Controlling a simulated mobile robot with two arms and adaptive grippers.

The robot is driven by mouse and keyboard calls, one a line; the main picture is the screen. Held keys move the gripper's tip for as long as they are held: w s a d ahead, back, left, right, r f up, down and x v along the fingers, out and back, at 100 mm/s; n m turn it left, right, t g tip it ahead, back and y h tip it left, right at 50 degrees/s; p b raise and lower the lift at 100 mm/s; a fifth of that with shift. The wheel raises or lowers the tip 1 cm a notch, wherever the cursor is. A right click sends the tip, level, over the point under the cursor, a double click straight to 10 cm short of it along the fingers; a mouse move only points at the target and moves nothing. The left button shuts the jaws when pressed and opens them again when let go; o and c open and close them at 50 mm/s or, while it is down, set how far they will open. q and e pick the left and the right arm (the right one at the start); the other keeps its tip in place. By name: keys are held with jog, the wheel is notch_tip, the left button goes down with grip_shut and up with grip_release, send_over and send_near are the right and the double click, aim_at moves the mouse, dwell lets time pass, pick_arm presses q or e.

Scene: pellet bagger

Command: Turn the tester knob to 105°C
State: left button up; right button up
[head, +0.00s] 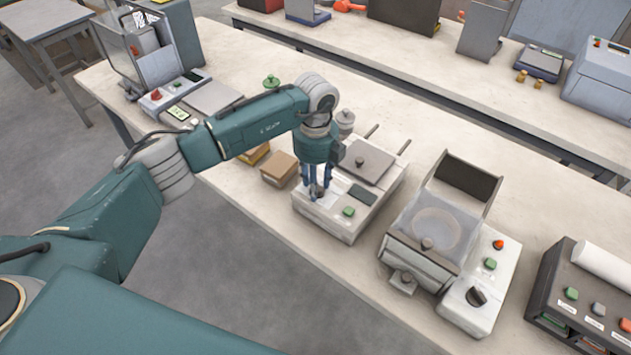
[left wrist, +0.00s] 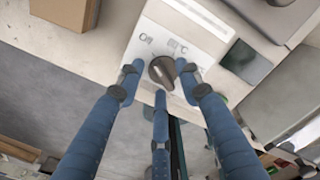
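The tester (head: 333,224) is a white unit on the near bench with a dark display, a green button (head: 348,211) and a lidded plate. Its dark grey knob (left wrist: 162,71) shows in the left wrist view, below printed labels on the white panel (left wrist: 172,30). One label looks like "Off" and one ends in "°C"; the knob's exact setting is unclear. My left gripper (head: 316,191) points down over the knob. In the left wrist view its three blue fingers (left wrist: 158,82) stand around the knob, with small gaps visible at the sides. My right gripper is not in view.
A cardboard box (head: 279,169) stands just left of the tester. A machine with a round plate and raised dark cover (head: 432,215) stands close on the right. A dark button panel (head: 585,300) is farther right. The bench's front edge is near.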

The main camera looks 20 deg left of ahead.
pick_arm(q)
grip_shut()
